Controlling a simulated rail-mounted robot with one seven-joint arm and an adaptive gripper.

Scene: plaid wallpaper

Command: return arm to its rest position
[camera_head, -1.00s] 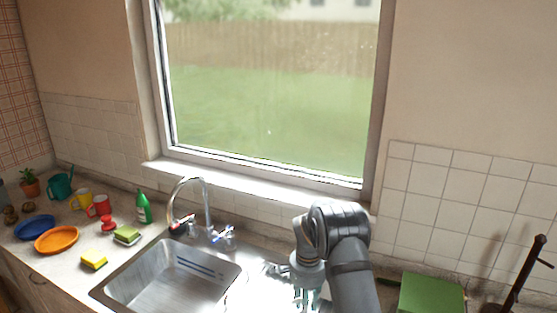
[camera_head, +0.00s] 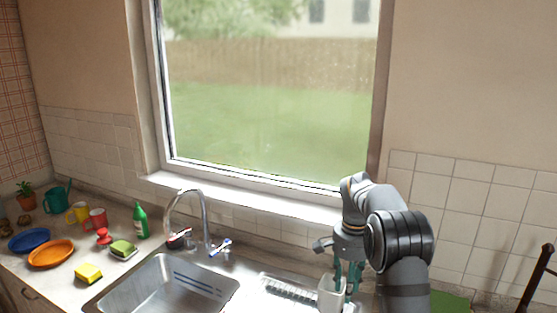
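My arm reaches in from the lower right of the head view and bends over the right side of the sink unit. My gripper (camera_head: 348,287) points down, its teal fingers apart with a gap between them. The fingers are beside or just over a white cup-like holder (camera_head: 328,296). Whether they touch it cannot be told. The lower ends of the fingers are partly hidden. I see nothing clearly held.
The steel sink (camera_head: 165,290) and faucet (camera_head: 205,225) are left of my arm. The window sill (camera_head: 240,200) runs behind. Plates, mugs, sponges and a green bottle (camera_head: 140,221) stand on the left counter. A green board (camera_head: 450,301) is partly hidden at right.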

